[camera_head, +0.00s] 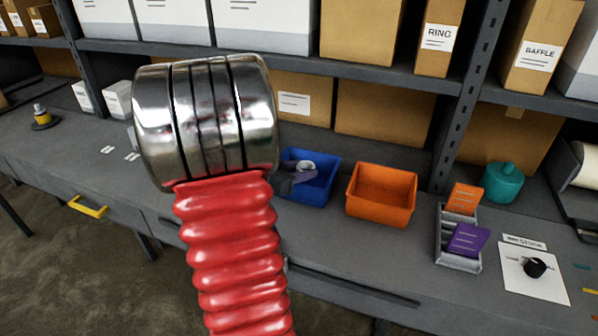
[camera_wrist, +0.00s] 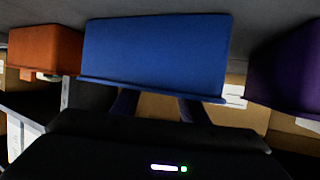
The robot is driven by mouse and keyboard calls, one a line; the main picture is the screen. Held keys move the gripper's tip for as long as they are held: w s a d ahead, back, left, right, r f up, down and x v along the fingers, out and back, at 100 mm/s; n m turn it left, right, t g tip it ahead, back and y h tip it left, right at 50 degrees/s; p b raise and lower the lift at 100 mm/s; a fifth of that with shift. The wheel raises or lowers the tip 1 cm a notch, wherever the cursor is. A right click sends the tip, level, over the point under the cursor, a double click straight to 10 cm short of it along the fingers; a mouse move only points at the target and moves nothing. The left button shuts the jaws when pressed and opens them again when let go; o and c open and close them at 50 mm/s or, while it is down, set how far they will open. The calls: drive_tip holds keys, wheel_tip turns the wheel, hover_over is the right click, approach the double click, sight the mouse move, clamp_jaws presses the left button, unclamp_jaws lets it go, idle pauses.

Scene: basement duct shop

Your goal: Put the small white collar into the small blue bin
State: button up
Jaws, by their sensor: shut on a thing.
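The small blue bin (camera_head: 314,193) stands on the bench, right of the red ribbed hose in the head view. The small white collar (camera_head: 306,166) shows as a pale ring at the bin's mouth. My gripper (camera_head: 296,175) is shut on it, partly hidden behind the hose. In the wrist view, which looks upside down, the blue bin (camera_wrist: 155,50) fills the upper middle. The finger ends of my gripper (camera_wrist: 158,107) pass behind the bin's rim, so the tips and collar are hidden there. I cannot tell whether the collar touches the bin floor.
An orange bin (camera_head: 381,196) stands just right of the blue one. A purple bin (camera_wrist: 290,65) shows at the other side in the wrist view. A grey card rack (camera_head: 458,262) and teal canister (camera_head: 503,182) are further right. Cardboard boxes (camera_head: 385,112) stand behind the bins.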

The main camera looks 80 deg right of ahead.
drive_tip(key=shift+f, duration=0.35)
drive_tip(key=o, duration=0.6)
drive_tip(key=shift+a, duration=0.1)
drive_tip(key=o, duration=0.4)
drive_tip(key=shift+f, duration=0.2)
drive_tip(key=shift+s+r, duration=0.1)
drive_tip(key=shift+r, duration=0.35)
drive_tip(key=v, duration=0.8)
drive_tip(key=r+v, duration=0.1)
drive_tip(key=v, duration=0.3)
